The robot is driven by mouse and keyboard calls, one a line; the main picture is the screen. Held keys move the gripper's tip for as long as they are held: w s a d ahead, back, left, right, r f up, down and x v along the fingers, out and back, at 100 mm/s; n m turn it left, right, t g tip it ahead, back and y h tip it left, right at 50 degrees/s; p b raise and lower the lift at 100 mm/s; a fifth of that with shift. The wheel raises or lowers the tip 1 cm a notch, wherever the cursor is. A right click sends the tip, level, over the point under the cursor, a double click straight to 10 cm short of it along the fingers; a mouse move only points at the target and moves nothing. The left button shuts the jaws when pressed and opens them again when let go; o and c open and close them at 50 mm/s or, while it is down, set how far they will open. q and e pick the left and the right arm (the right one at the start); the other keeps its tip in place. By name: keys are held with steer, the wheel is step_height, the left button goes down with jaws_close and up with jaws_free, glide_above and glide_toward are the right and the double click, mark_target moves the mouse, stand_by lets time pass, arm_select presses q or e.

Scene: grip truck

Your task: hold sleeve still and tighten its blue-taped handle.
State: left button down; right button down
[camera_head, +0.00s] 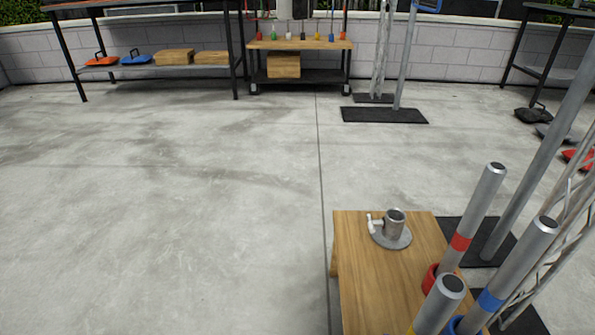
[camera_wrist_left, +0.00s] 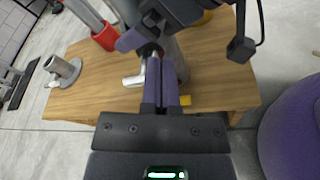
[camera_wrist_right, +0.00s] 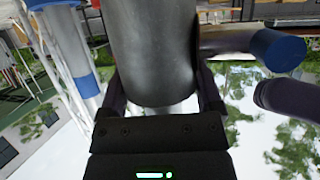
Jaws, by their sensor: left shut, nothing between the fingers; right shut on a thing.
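A dark grey sleeve (camera_wrist_right: 155,50) fills the middle of the right wrist view. My right gripper (camera_wrist_right: 163,92) is shut on it, one finger on each side. Its handle (camera_wrist_right: 225,40) sticks out to the right and ends in blue tape (camera_wrist_right: 280,50). My left gripper (camera_wrist_left: 161,70) is shut and empty, its purple fingers together. A purple finger, apparently my left gripper's, shows in the right wrist view (camera_wrist_right: 288,97) just below the blue-taped end, seemingly apart from it. Neither gripper shows in the head view.
A wooden table (camera_head: 375,280) holds another sleeve on a round base (camera_head: 393,228) with a white-ended handle. Metal pipes with red (camera_head: 460,242), blue (camera_head: 489,300) and yellow tape stand at its right side. Open floor lies to the left. Shelves stand at the back.

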arm_select(q)
steer(key=shift+s+f, duration=0.1)
steer(key=shift+f, duration=0.05)
stand_by(0.3)
steer(key=f+v, duration=0.1)
steer(key=v, duration=0.5)
steer(key=shift+a+r, duration=0.1)
steer(key=shift+r, duration=0.05)
arm_select(e)
jaws_free()
